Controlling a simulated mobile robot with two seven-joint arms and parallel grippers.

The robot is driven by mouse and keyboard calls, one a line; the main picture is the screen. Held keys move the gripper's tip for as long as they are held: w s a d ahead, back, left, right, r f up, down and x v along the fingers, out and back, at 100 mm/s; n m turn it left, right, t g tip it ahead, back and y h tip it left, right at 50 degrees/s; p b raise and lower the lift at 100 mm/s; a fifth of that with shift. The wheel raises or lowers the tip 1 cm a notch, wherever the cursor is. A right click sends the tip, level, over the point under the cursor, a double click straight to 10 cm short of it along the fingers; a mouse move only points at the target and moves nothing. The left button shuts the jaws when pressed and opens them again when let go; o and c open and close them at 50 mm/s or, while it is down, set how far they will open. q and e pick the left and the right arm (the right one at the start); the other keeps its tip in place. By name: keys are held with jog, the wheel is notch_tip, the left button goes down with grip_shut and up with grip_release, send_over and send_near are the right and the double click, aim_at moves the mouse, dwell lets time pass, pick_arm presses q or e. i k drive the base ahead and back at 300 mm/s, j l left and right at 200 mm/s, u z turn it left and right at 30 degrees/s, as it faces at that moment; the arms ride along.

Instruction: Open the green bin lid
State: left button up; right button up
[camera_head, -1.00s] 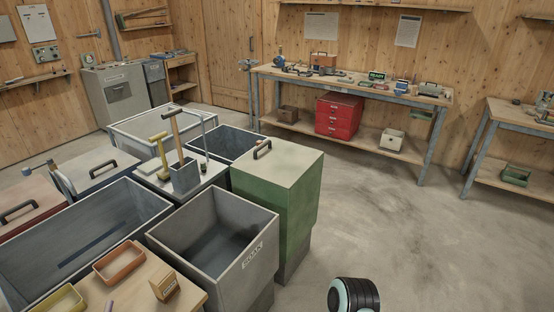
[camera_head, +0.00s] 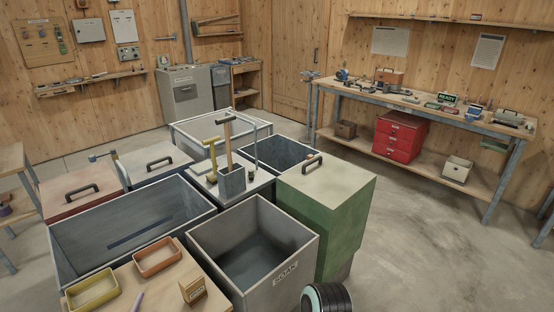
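The green bin (camera_head: 346,222) stands right of the middle in the head view, behind and to the right of the grey SOAK bin (camera_head: 251,252). Its pale flat lid (camera_head: 330,180) is shut and level. A dark handle (camera_head: 313,162) with a brown grip sits near the lid's left back edge. A black and teal round part of my own arm (camera_head: 327,299) shows at the bottom edge, in front of the SOAK bin's right side. Neither gripper is in view, and nothing of mine touches the lid.
A large open grey trough (camera_head: 75,222) and lidded red (camera_head: 83,189) and blue bins stand left. A small stand holds upright tools (camera_head: 228,150). A front table has trays (camera_head: 157,257). Floor (camera_head: 430,230) right of the green bin is clear; a workbench (camera_head: 425,102) stands behind.

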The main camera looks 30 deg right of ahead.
aim_at(330, 181)
jog(key=l+u, duration=0.3)
jog(key=l, duration=0.2)
jog(key=k+l+u, duration=0.1)
jog(key=l+u, duration=0.15)
jog(key=l, duration=0.25)
jog(key=k+l, duration=0.1)
jog(key=l, duration=0.3)
jog(key=k+l+u, duration=0.15)
jog(key=l, duration=0.7)
jog(key=k+l+u, duration=0.15)
jog(key=l, duration=0.3)
jog(key=k+l, duration=0.15)
jog(key=l, duration=0.25)
jog(key=u, duration=0.05)
